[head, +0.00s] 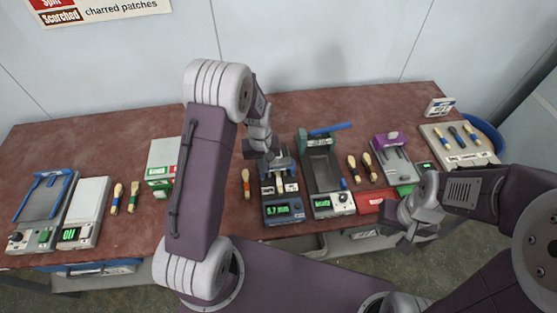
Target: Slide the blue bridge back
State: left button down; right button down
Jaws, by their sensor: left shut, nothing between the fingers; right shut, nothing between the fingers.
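A grey device with blue parts (283,212) and a lit display stands at the middle of the table. My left gripper (268,153) is shut and empty at the back of this device, over its blue upper part; whether they touch I cannot tell. The arm and gripper partly hide that part. Another device with a blue frame (50,176) around its grey bed stands at the far left. Which blue part is the bridge is not certain. My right gripper (407,240) is shut and empty, in front of the table's front edge at the right.
A green press with a blue lever (329,130) stands right of the middle device. A purple-topped device (390,148), a red block (374,201) and a spoon tray (456,152) are further right. Several spoons (245,184) lie between devices. A white-green box (161,165) is left.

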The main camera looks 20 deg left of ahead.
pick_arm(q)
jog(key=shift+f, duration=0.15)
dwell(0.4)
jog(key=shift+f+b, duration=0.75)
jog(key=shift+f, duration=0.25)
jog(key=shift+w+a+p, duration=0.1)
jog(key=shift+w+a, duration=0.25)
jog(key=shift+w, duration=0.4)
jog(key=shift+w+a+p, duration=0.15)
jog(key=shift+w+a, duration=0.25)
jog(key=shift+w, duration=0.4)
jog(key=shift+w+a+p, duration=0.1)
jog(key=shift+w+a, duration=0.25)
jog(key=shift+w, duration=0.4)
jog(key=shift+w+a, duration=0.4)
jog(key=shift+w, duration=0.4)
jog(key=shift+w+a, duration=0.35)
jog(key=shift+w, duration=0.4)
jog(key=shift+w+a, duration=0.4)
jog(key=shift+w, duration=0.4)
jog(key=shift+s+d, duration=0.3)
jog(key=shift+s, duration=0.3)
notch_tip(320, 180, up, 7)
jog(key=p, duration=0.6)
